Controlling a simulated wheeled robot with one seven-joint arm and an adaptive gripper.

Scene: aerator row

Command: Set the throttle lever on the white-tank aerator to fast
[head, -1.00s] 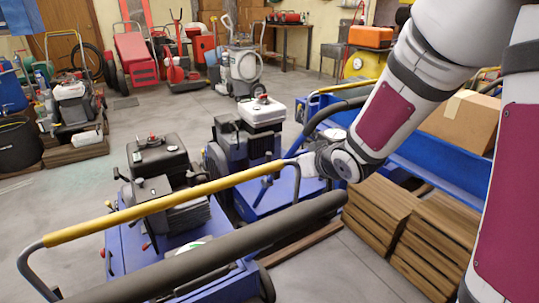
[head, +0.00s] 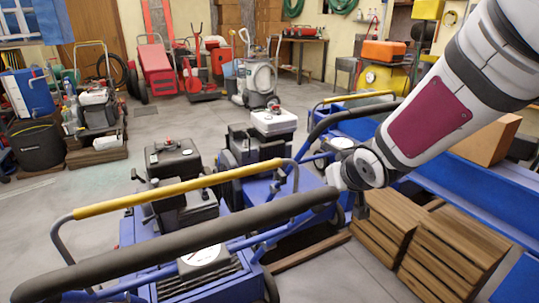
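The white-tank aerator has a white fuel tank (head: 274,122) with a red cap on a dark engine (head: 253,150) over a blue body. It stands in the middle of the head view, behind a yellow-sleeved handlebar (head: 190,188). Its throttle lever is too small to make out. My arm comes in from the upper right. Its wrist end, with my gripper (head: 337,177), is right of and nearer than the white tank, by the handlebar ends. The fingers are not clear, so I cannot tell whether they are open or shut.
A black-tank aerator (head: 173,158) stands left of it. A thick dark handlebar (head: 180,245) crosses the foreground. Wooden stacks (head: 385,222) and a blue machine (head: 455,180) are at the right. Grey floor (head: 155,125) is open behind the aerators.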

